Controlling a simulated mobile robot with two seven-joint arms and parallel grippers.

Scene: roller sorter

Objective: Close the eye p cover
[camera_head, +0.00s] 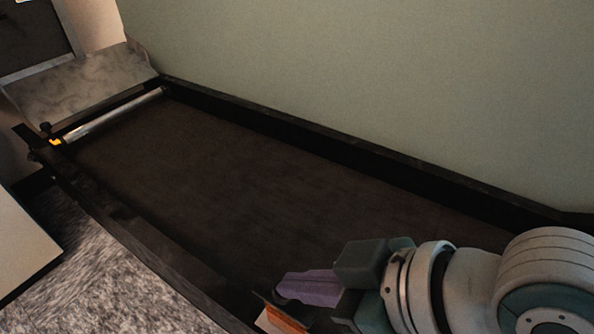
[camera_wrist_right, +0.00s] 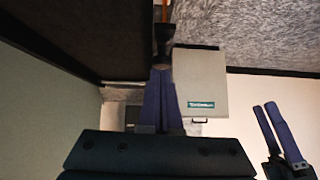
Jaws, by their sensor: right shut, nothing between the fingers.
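My right gripper (camera_head: 290,290) is at the lower right of the head view, over the near side rail. Its purple fingers are shut and empty; they also show in the right wrist view (camera_wrist_right: 163,95). There, their tips are close to a small black part (camera_wrist_right: 163,40) and beside a pale box with a teal label (camera_wrist_right: 200,82). Whether they touch is unclear. An orange piece (camera_head: 284,320) shows below the fingers. I cannot tell which part is the eye p cover. My left gripper (camera_wrist_right: 264,106) shows at the right of the wrist view, fingers slightly apart, empty.
A dark conveyor belt (camera_head: 270,180) runs between black side rails, with a far rail (camera_head: 330,150) along a plain wall (camera_head: 380,70). A metal roller (camera_head: 115,115) and grey metal plate (camera_head: 85,88) are at the far end. Speckled floor (camera_head: 120,270) lies at left.

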